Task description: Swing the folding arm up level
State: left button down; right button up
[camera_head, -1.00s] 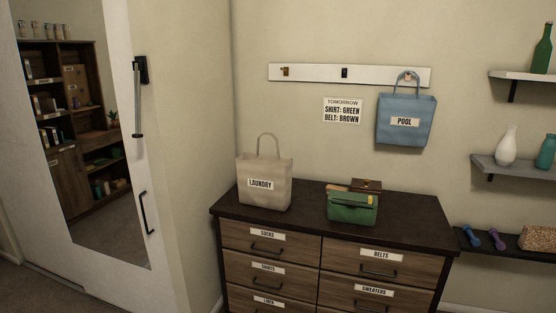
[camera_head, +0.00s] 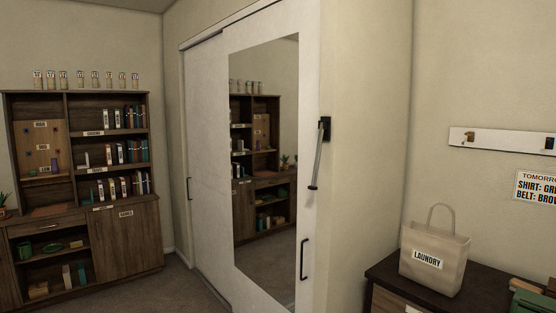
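The folding arm (camera_head: 317,160) is a thin grey rod hanging from a black bracket (camera_head: 325,129) on the narrow wall just right of the mirrored door. It hangs down steeply, slightly tilted, with a dark tip (camera_head: 313,188) at its lower end. Neither of my grippers is in view.
A white sliding door with a tall mirror (camera_head: 265,160) and a black handle (camera_head: 304,258) stands left of the rod. A dresser (camera_head: 384,272) with a laundry bag (camera_head: 434,258) is at right. A bookcase (camera_head: 126,236) stands at far left. Some carpet (camera_head: 175,290) is clear.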

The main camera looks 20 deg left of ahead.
aim_at(314, 186)
jog(key=i+l+u, duration=0.3)
jog(key=u, duration=0.15)
jog(key=i+l+u, duration=0.3)
jog(key=u, duration=0.2)
jog(key=i+l+u, duration=0.15)
jog(key=l+u, duration=0.3)
jog(key=i+l, duration=0.1)
jog(key=l, duration=0.35)
jog(key=i+l, duration=0.1)
jog(key=l, duration=0.35)
jog(key=i+l+u, duration=0.1)
jog(key=l, duration=0.3)
jog(key=i+l, duration=0.1)
jog(key=l, duration=0.35)
